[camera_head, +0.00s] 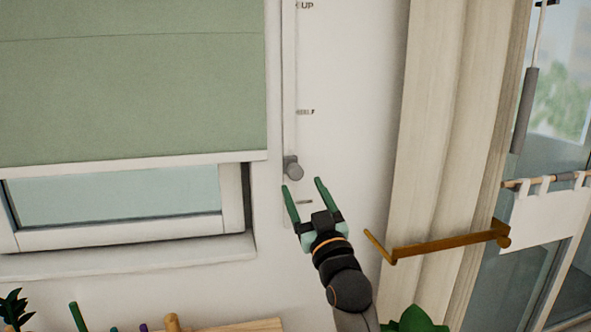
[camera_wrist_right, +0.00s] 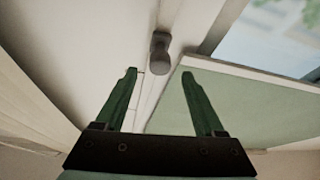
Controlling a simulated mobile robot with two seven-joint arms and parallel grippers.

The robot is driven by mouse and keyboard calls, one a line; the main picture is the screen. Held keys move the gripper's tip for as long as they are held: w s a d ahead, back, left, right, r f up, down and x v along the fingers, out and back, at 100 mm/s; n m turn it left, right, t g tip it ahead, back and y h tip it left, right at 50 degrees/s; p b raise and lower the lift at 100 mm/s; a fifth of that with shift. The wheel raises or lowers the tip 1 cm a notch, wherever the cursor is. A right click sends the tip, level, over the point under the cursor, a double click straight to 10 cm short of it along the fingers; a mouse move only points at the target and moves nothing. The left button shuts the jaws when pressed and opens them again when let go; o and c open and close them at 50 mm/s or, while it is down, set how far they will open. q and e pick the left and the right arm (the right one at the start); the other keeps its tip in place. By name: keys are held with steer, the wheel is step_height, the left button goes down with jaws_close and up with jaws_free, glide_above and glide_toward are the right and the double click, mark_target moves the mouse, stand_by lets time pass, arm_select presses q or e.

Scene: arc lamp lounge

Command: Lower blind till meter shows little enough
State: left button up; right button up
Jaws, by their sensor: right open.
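A green roller blind (camera_head: 130,85) covers most of the window in the head view, leaving a strip of glass (camera_head: 115,192) bare below its white bottom bar. A grey knob (camera_head: 292,168) sits on a vertical white track (camera_head: 290,70) right of the window, below the middle mark and above the lowest mark. My right gripper (camera_head: 304,187) is open and empty, just below the knob. In the right wrist view the knob (camera_wrist_right: 160,55) lies beyond and between the open green fingers, apart from them. No meter can be made out. My left gripper is not in view.
A beige curtain (camera_head: 435,130) hangs right of the track. A brown rod-like bracket (camera_head: 445,246) sticks out in front of it, close to my right arm. A window sill (camera_head: 130,258) juts out at left. Green leaves (camera_head: 415,320) and wooden items stand along the bottom.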

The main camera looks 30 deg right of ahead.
mark_target(297, 176)
steer(key=p+x, duration=0.1)
steer(key=x, duration=0.5)
jaws_close()
stand_by(0.6)
stand_by(0.8)
